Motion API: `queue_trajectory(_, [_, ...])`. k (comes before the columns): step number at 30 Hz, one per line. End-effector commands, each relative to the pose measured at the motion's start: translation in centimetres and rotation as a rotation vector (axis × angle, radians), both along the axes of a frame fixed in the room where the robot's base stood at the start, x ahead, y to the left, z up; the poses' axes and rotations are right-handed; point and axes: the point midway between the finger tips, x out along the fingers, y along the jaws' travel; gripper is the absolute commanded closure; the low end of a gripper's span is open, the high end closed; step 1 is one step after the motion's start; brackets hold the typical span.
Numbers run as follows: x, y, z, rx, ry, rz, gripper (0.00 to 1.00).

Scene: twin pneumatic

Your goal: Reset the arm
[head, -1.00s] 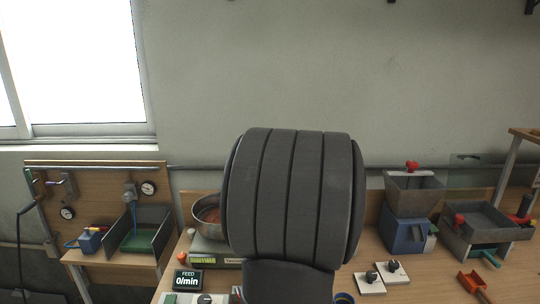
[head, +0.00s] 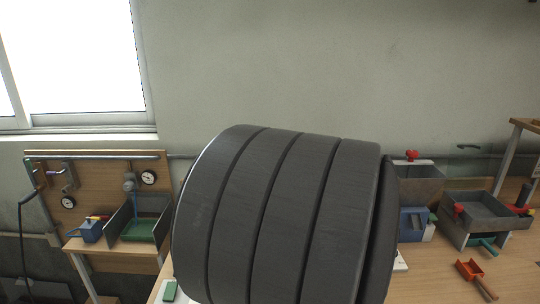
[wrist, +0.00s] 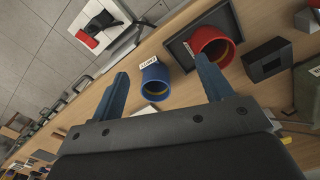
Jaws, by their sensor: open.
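My gripper (wrist: 163,82) is open and empty in the wrist view, its two blue fingers spread wide. A blue cup-like ring (wrist: 155,82) with a label shows between the fingers, beyond them on the wooden bench; I see no contact. In the head view a large dark ribbed part of my arm (head: 280,220) fills the middle and hides the bench behind it. My gripper is not visible in the head view.
A red ring (wrist: 212,45) sits on a dark tray at the upper right in the wrist view. In the head view, a blue hopper machine (head: 412,225), a grey tray (head: 485,212) and a red scoop (head: 469,270) stand right. A pegboard station (head: 95,185) stands left.

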Motion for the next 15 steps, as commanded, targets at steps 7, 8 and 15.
queue_trajectory(7, [-2.0, -2.8, 2.1, 0.0, -0.001, -0.013, 0.27])
queue_trajectory(8, [-1.4, -3.0, 2.1, 0.0, 0.001, -0.037, 0.27])
queue_trajectory(15, [1.8, -5.4, 2.3, 0.001, 0.002, -0.215, 0.27])
